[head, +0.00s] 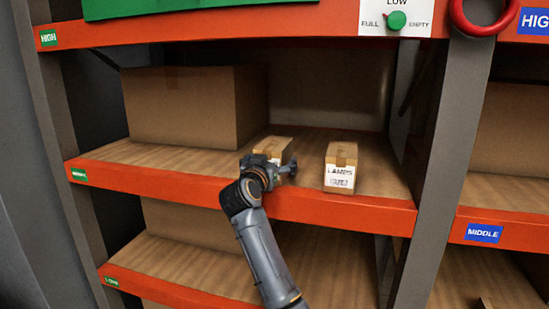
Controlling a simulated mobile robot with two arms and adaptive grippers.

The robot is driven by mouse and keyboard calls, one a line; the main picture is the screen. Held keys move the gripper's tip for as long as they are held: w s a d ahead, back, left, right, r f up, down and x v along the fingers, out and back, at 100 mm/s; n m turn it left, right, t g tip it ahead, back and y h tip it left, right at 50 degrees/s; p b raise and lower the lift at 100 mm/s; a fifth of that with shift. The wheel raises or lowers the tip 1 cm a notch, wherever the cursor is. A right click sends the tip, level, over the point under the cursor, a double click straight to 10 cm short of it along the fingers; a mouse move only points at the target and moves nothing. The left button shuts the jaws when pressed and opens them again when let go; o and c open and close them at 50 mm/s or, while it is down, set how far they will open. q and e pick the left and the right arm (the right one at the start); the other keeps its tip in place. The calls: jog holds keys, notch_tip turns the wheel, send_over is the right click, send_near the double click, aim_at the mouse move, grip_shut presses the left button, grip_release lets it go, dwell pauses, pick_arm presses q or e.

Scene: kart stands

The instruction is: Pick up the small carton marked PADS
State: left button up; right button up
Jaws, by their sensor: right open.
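A small brown carton (275,145) stands on the middle shelf, partly hidden behind my right gripper (278,168). Its front label is covered, so I cannot read whether it says PADS. My right gripper is open, just in front of this carton at the shelf's front edge. I cannot tell whether it touches the carton. Another small carton (341,160), marked LAMPS, stands to the right, apart from the gripper. My left gripper is not in view.
The middle shelf (390,185) has an orange front edge. A large brown box (185,108) fills its left back. A grey upright (440,150) bounds the bay at right. Above are an orange beam and a red ring (457,15). Bare shelf lies right of the LAMPS carton.

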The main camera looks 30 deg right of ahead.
jog(key=shift+a, duration=0.15)
jog(key=c, duration=1.6)
jog(key=shift+r, duration=0.1)
jog(key=shift+c, duration=0.4)
jog(key=shift+r, duration=0.15)
